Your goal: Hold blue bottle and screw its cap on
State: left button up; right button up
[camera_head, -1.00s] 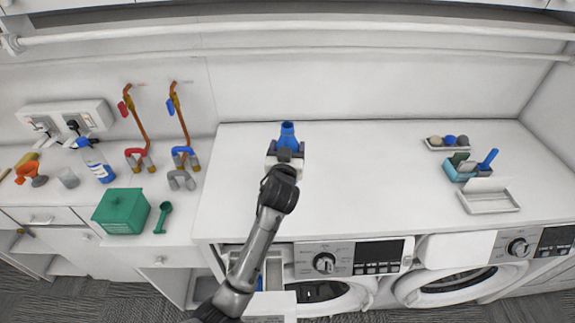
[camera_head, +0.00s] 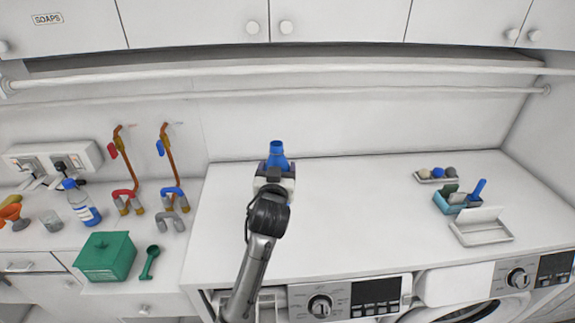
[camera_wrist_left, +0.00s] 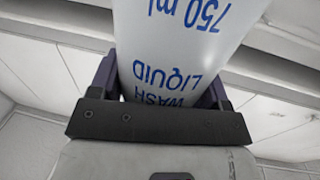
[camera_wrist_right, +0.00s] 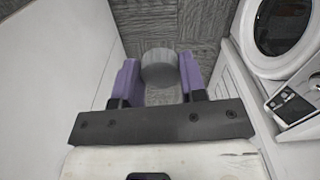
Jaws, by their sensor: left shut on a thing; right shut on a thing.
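The blue bottle (camera_head: 277,153) stands upright above the white counter, with its blue top showing in the head view. My left gripper (camera_head: 274,174) is shut on its body and hides the lower part. In the left wrist view the bottle (camera_wrist_left: 185,40) is a whitish surface with blue print, "WASH LIQUID" and "750 ml", between the fingers. My right gripper (camera_wrist_right: 159,80) shows only in its own wrist view. It is shut on a small grey round piece, seemingly the cap (camera_wrist_right: 159,65), over the grey floor. The bottle and the cap are apart.
On the left are a green box (camera_head: 105,258), a green scoop (camera_head: 149,262), and a blue-capped white bottle (camera_head: 82,205). On the right are a blue caddy (camera_head: 452,202) and a white tray (camera_head: 482,228). The counter's middle is clear. Washing machines (camera_head: 350,298) stand below.

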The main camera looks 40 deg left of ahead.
dwell(0.3)
